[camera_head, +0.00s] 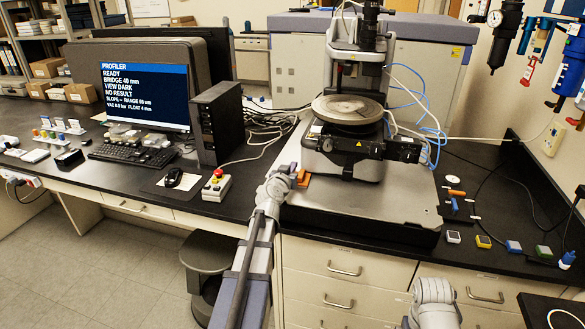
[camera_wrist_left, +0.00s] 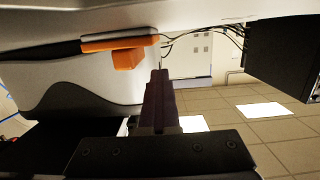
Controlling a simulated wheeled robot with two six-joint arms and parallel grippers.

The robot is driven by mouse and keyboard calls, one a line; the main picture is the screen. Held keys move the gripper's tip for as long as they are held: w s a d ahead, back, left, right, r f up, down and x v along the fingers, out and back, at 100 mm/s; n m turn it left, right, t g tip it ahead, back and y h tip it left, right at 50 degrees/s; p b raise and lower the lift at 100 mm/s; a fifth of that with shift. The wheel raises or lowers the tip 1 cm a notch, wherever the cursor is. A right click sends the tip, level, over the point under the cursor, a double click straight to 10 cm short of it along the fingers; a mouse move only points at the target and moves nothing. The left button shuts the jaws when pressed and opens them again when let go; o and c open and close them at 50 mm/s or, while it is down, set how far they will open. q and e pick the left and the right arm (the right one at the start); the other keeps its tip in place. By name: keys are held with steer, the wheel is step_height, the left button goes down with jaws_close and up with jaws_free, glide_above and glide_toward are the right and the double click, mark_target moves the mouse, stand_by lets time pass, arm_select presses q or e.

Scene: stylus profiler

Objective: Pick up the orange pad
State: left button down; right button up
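A small orange pad (camera_head: 304,181) shows at the front left edge of the profiler base, right beside my left gripper (camera_head: 294,173). In the left wrist view an orange block (camera_wrist_left: 127,59) sits under a longer orange strip, up and to the left of the fingertips. My left gripper's dark fingers (camera_wrist_left: 160,85) appear together as one narrow bar, with nothing seen between them. They look apart from the orange block in that view. My right gripper is not seen; only a white part of my right arm shows at the bottom of the head view.
The profiler base (camera_head: 405,205) with its round stage (camera_head: 347,108) stands right of the gripper. A red-button box (camera_head: 216,186) and a black computer tower (camera_head: 220,122) are to the left. Small coloured blocks, including a yellow one (camera_head: 483,241), lie on the right bench.

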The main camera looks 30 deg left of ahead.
arm_select(q)
step_height(320, 180, up, 15)
steer(key=p, duration=1.4)
steer(key=shift+f, duration=0.15)
steer(key=shift+c, duration=1.6)
jaws_free()
steer(key=p+v, duration=0.1)
steer(key=v, duration=0.7)
steer(key=shift+f, duration=0.1)
steer(key=shift+c, duration=0.5)
steer(key=f+b, duration=0.5)
steer(key=w+d+f+b, duration=0.1)
steer(key=f+b, duration=0.5)
steer(key=d+f+b, duration=0.1)
steer(key=f+b, duration=0.4)
steer(key=f, duration=0.1)
steer(key=shift+w+d+f, duration=0.15)
steer(key=shift+w+f, duration=0.05)
steer(key=shift+w, duration=0.05)
steer(key=shift+c, duration=0.9)
